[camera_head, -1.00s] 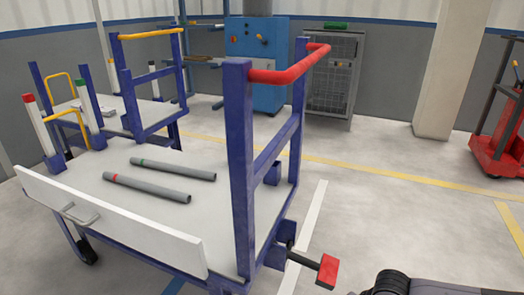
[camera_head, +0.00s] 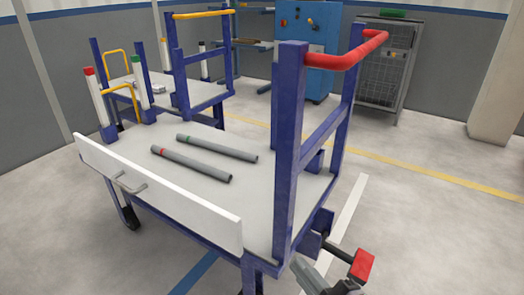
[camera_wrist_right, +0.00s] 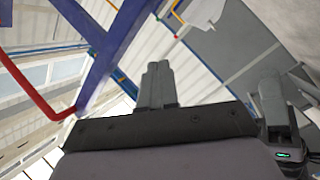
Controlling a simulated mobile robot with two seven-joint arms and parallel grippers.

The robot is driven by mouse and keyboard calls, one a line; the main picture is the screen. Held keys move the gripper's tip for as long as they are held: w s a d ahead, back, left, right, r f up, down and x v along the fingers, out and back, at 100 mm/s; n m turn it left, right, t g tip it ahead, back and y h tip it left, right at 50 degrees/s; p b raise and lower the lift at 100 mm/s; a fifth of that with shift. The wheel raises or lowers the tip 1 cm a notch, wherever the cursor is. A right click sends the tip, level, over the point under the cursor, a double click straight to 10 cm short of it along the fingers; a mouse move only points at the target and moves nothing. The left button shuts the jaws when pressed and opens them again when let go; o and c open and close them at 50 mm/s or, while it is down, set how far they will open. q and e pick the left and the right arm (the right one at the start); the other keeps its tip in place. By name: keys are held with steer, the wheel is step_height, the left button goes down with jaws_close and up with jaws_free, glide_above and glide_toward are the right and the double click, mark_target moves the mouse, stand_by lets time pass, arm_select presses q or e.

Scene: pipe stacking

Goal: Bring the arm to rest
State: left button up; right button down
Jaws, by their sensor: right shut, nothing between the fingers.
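My right gripper (camera_head: 306,270) shows at the bottom of the head view, in front of the cart's near right corner post and apart from the pipes. In the right wrist view its two fingers (camera_wrist_right: 154,84) are together with nothing between them.
The blue-framed cart (camera_head: 262,210) has a red handle bar (camera_head: 346,52) on its right end and a white front panel (camera_head: 150,190). Red-tipped and green-tipped white posts stand at its left end. A second cart (camera_head: 160,88) and a blue cabinet (camera_head: 306,45) stand behind. The floor at right is clear.

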steer(key=s+d+f+m+g+h, duration=0.4)
steer(key=f+m, duration=0.3)
steer(key=m, duration=0.6)
arm_select(q)
steer(key=s+a+r+y+p, duration=0.1)
steer(key=a+r+p, duration=0.2)
steer(key=p, duration=0.7)
steer(key=s+a+r+g+y+p, duration=0.1)
steer(key=s+a+r+y+p, duration=0.1)
steer(key=r+p, duration=0.5)
steer(key=s+a+r+y+p, duration=0.1)
steer(key=a+r+p, duration=0.3)
steer(key=p, duration=0.9)
steer(key=shift+s+a+r, duration=0.3)
steer(key=shift+a+r, duration=0.1)
steer(key=shift+r, duration=0.25)
arm_select(e)
steer(key=s+d+r+h, duration=0.1)
steer(key=s+d+r, duration=0.1)
steer(key=d+r, duration=0.2)
steer(key=s+d+r+g+h, duration=0.1)
steer(key=d+r, duration=0.4)
steer(key=r, duration=0.6)
steer(key=shift+s+h, duration=0.6)
steer(key=shift+s, duration=0.55)
arm_select(q)
steer(key=shift+c, duration=0.2)
arm_select(e)
steer(key=shift+r, duration=0.1)
